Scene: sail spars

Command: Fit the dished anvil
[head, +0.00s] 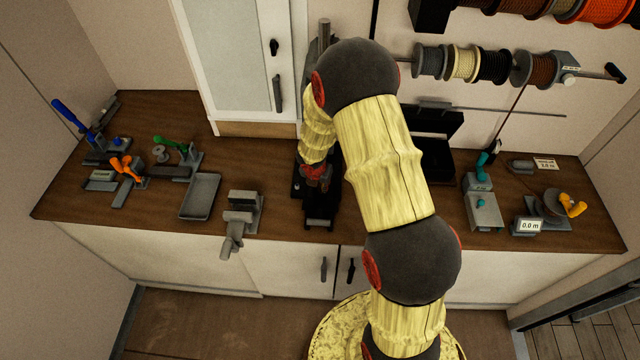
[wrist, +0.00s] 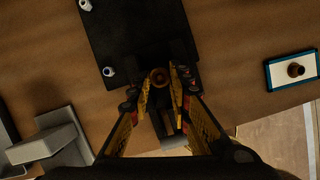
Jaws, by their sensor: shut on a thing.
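My gripper (wrist: 162,92) points down in the wrist view, its two yellow-and-black fingers closed on a small round brown piece (wrist: 159,77). The piece has a darker hollow in its top and looks like the dished anvil. It is at the near edge of a black base plate (wrist: 128,35), between dark upright parts; whether it touches the plate or a seat I cannot tell. In the head view my gripper (head: 316,176) is over the black press (head: 320,208) at the bench's front, partly hidden by my arm.
A blue-rimmed white pad (wrist: 281,77) with another brown round piece (wrist: 295,70) lies to the right. A grey vise (head: 241,212) and grey tray (head: 200,196) stand left of the press. An open black case (head: 436,160) is behind my arm. Several hand tools stand farther left.

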